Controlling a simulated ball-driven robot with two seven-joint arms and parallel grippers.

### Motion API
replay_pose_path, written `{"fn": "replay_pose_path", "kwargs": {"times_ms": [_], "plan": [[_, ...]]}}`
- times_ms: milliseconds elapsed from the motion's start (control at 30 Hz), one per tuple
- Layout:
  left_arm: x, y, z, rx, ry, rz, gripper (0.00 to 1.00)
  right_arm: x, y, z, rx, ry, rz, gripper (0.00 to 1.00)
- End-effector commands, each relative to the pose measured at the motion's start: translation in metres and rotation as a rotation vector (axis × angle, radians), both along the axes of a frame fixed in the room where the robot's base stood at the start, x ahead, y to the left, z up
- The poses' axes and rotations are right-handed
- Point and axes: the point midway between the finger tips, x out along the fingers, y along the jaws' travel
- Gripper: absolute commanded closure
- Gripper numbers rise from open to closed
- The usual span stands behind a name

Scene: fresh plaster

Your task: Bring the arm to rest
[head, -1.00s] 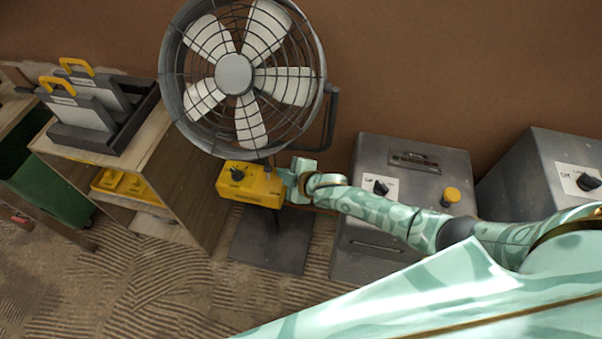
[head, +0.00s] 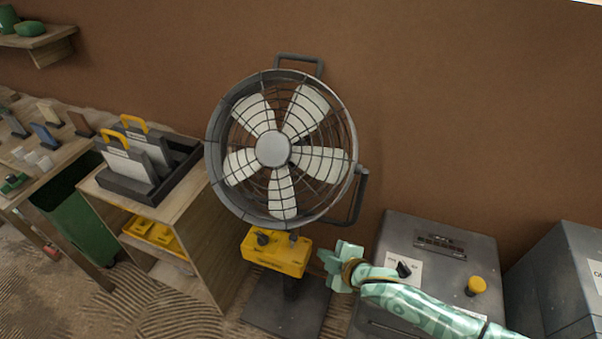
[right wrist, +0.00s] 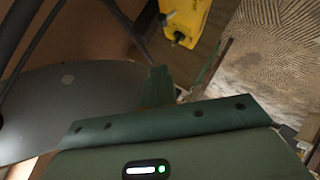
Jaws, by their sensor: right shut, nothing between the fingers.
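My right gripper (head: 328,263) is shut and empty in the head view, just right of the yellow control box (head: 276,254) below the fan. A small gap shows between them. My patterned green right arm reaches in from the lower right. In the right wrist view, the shut dark green fingers (right wrist: 157,86) show at the middle, with a yellow box (right wrist: 186,18) beyond them at the top. My left gripper is in neither view.
A caged fan (head: 273,150) stands on a dark base plate. Right of it, a grey cabinet (head: 425,240) has a yellow button and is partly behind my arm; another grey cabinet (head: 570,270) is farther right. A wooden shelf unit (head: 190,200) and green bin (head: 78,215) stand left.

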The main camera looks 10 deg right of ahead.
Motion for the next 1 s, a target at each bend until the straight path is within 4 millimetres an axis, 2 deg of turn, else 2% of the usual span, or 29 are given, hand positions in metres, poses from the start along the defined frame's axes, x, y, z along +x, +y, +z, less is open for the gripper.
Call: {"fn": "replay_pose_path", "kwargs": {"times_ms": [167, 300, 367, 500, 700, 967, 1000], "plan": [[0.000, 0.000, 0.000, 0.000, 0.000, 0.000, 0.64, -0.004, 0.005, 0.003, 0.004, 0.006, -0.011, 1.00], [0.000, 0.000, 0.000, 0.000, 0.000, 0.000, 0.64, -0.033, 0.015, 0.024, 0.005, 0.054, -0.106, 1.00], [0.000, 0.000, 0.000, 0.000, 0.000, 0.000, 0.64, -0.050, 0.010, 0.039, -0.007, 0.084, -0.179, 1.00], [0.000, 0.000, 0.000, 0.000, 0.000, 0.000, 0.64, -0.088, -0.023, 0.070, -0.057, 0.155, -0.357, 1.00], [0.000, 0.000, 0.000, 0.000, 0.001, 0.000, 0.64, -0.137, -0.075, 0.104, -0.137, 0.234, -0.558, 1.00], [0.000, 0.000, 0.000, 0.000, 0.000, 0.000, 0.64, -0.194, -0.128, 0.138, -0.235, 0.313, -0.754, 1.00], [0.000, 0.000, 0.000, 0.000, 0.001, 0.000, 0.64, -0.197, -0.130, 0.134, -0.241, 0.328, -0.763, 1.00]]}}
